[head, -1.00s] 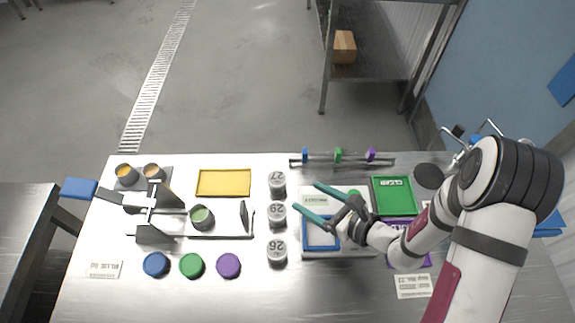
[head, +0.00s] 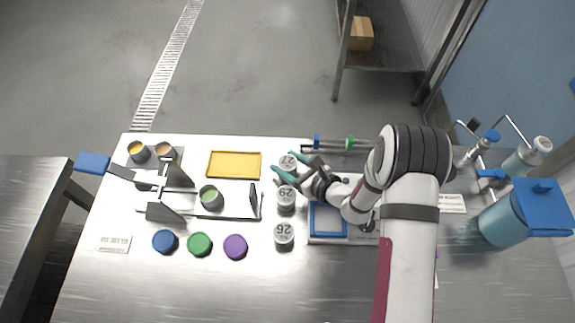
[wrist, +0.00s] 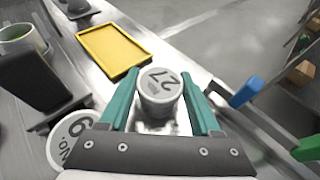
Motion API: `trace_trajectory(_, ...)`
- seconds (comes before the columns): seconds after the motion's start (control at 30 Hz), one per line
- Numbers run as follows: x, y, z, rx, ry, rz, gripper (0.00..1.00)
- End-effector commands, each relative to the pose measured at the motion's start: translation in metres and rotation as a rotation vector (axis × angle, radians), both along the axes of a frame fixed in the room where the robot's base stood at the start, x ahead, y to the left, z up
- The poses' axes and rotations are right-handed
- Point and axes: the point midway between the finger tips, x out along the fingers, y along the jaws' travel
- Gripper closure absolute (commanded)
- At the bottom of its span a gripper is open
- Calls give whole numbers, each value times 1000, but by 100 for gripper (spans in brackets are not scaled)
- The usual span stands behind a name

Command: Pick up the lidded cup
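A grey cylindrical cup with a pale top marked 27 (head: 288,162) stands upright at the back of a row of similar numbered cups. It also shows in the wrist view (wrist: 160,88). My gripper (head: 289,163) is open with its teal fingers on either side of this cup, near its top; whether they touch it I cannot tell. The cups marked 29 (head: 286,197) and 26 (head: 284,234) stand in front of it. A cup with green contents (head: 210,196) stands in the metal fixture (head: 238,217) to the left.
A yellow-floored tray (head: 234,165) lies left of cup 27. Blue (head: 164,241), green (head: 199,243) and purple (head: 235,246) discs lie at the front. A rail with coloured tabs (head: 350,143) runs along the back. My arm covers much of the right side.

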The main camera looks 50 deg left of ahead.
Motion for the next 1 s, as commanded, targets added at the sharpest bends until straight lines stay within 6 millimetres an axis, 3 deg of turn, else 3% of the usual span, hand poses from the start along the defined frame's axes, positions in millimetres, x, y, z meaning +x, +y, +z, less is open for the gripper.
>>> trace_trajectory(0.03, 0, 0, 0, 0, 0, 0, 56)
trace_trajectory(0.23, 0, 0, 0, 0, 0, 0, 92)
trace_trajectory(0.27, 0, 0, 0, 0, 0, 0, 94)
trace_trajectory(0.57, 0, 0, 7, 1, -1, 0, 94)
trace_trajectory(0.77, 1, 0, 40, 4, -3, 0, 94)
trace_trajectory(1.0, 26, -47, 72, 2, -3, -6, 94)
